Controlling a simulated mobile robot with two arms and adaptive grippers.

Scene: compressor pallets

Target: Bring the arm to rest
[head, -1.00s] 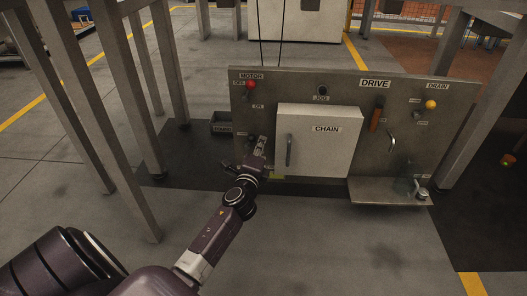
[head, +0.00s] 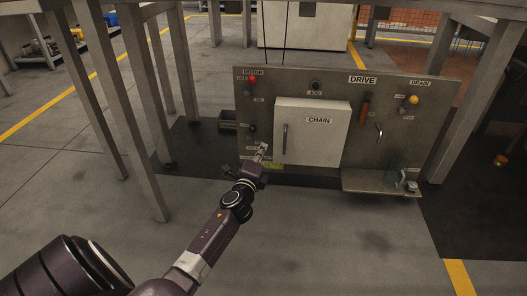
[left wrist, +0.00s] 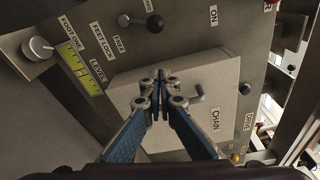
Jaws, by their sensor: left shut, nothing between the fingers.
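My left gripper (head: 259,158) is at the lower left of the drive panel (head: 408,142), by the lower left corner of the white CHAIN door (head: 313,137). In the left wrist view my left gripper (left wrist: 158,104) is shut and empty, its fingertips together in front of the CHAIN door (left wrist: 205,75). I cannot tell how far it is from the door. The door looks closed, with its handle (head: 285,136) at the left. My right gripper is not in view.
A yellow-green level strip (left wrist: 78,69) and a dark-knobbed lever (left wrist: 150,22) show near the gripper. Grey frame legs (head: 141,125) stand at the left.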

